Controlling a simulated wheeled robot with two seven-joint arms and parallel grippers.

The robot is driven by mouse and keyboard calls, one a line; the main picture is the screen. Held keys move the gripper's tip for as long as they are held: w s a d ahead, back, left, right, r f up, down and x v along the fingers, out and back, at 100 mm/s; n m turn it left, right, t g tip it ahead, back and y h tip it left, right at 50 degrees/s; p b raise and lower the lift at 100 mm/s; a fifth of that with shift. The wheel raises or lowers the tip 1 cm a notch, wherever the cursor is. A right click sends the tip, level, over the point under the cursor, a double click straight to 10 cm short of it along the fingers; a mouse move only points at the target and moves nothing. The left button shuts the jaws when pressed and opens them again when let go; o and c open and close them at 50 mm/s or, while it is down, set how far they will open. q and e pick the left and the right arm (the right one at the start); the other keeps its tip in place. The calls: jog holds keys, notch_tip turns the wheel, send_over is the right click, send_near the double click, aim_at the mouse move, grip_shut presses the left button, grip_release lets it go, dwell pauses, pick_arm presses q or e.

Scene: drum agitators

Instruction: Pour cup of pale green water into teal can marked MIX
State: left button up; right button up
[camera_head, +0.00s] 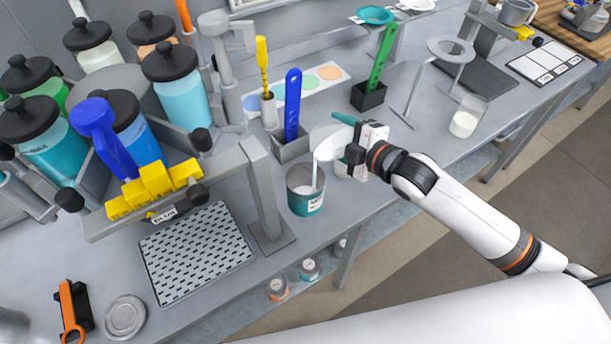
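The teal can (306,200) stands upright on the bench with a white label, partly turned from view; whitish contents show inside. My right gripper (347,136), its arm coming in from the right, is shut on a clear cup (327,144). The cup is tilted left, above and slightly right of the can. A pale whitish stream runs from its lip into the can's mouth. The liquid looks nearly white, with little green visible. The gripper partly hides the cup. My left gripper is not in view.
A dispenser with lidded jars (181,88), a blue lever (103,135) and a grey post (262,190) stands left of the can. A blue paddle in a holder (292,148) is just behind. Another clear cup (467,118) stands right. The bench's front edge is close to the can.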

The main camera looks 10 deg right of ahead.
jog(key=shift+s+a+f+n+h+p, duration=0.2)
jog(key=shift+a+n+h+p, duration=0.25)
jog(key=shift+a+n, duration=0.25)
dwell(1.4)
jog(key=shift+s+a+f+n+h+p, duration=0.15)
jog(key=shift+f+n+h+p, duration=0.15)
jog(key=shift+n, duration=0.3)
dwell(1.1)
jog(key=shift+a+r+p, duration=0.1)
jog(key=shift+r+p, duration=0.15)
jog(key=shift+p, duration=0.15)
jog(key=shift+f, duration=0.1)
